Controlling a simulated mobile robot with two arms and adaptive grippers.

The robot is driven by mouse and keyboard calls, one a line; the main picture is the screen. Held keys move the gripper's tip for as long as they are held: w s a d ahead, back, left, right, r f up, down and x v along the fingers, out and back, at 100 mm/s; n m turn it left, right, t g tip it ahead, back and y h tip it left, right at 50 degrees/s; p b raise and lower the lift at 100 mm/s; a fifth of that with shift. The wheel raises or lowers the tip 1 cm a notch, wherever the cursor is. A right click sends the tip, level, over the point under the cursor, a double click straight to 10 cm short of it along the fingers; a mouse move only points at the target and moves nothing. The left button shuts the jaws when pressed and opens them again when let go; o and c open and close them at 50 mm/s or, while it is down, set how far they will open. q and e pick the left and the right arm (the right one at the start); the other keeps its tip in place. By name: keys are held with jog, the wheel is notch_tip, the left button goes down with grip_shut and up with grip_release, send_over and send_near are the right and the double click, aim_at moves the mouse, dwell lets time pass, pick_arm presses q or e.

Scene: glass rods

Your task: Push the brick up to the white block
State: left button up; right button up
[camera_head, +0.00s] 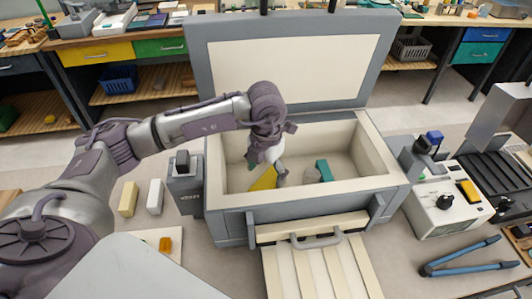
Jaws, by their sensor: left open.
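My left arm comes in from the left and reaches over the wall of an open grey box with a cream lining (226,180). My left gripper (267,174) points down inside it and is open. A yellow piece (264,180) lies at or just below the fingers; touching or apart I cannot tell. A pale white piece shows behind the gripper, partly hidden. To the left, outside the box, a cream brick-shaped block (128,199) and a whiter block (155,197) stand side by side with a gap. Which is the task's brick is unclear. My right gripper is out of view.
Inside the box are a teal block (324,171) and a grey round piece (312,175). The raised lid (297,68) stands behind. A dark grey holder (185,185) stands at the box's left side. Blue-handled tongs (470,268) lie at the right.

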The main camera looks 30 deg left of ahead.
aim_at(266, 183)
pick_arm(q)
notch_tip(266, 183, down, 4)
jog(key=shift+r+p, duration=0.15)
jog(key=shift+p, duration=0.15)
jog(key=shift+f, duration=0.55)
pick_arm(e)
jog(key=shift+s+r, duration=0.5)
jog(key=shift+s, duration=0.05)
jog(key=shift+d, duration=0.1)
pick_arm(q)
jog(key=shift+c, duration=0.6)
jog(key=c, duration=1.3)
jog(key=shift+o, duration=0.2)
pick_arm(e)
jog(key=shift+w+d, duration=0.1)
pick_arm(q)
jog(key=shift+w, duration=0.1)
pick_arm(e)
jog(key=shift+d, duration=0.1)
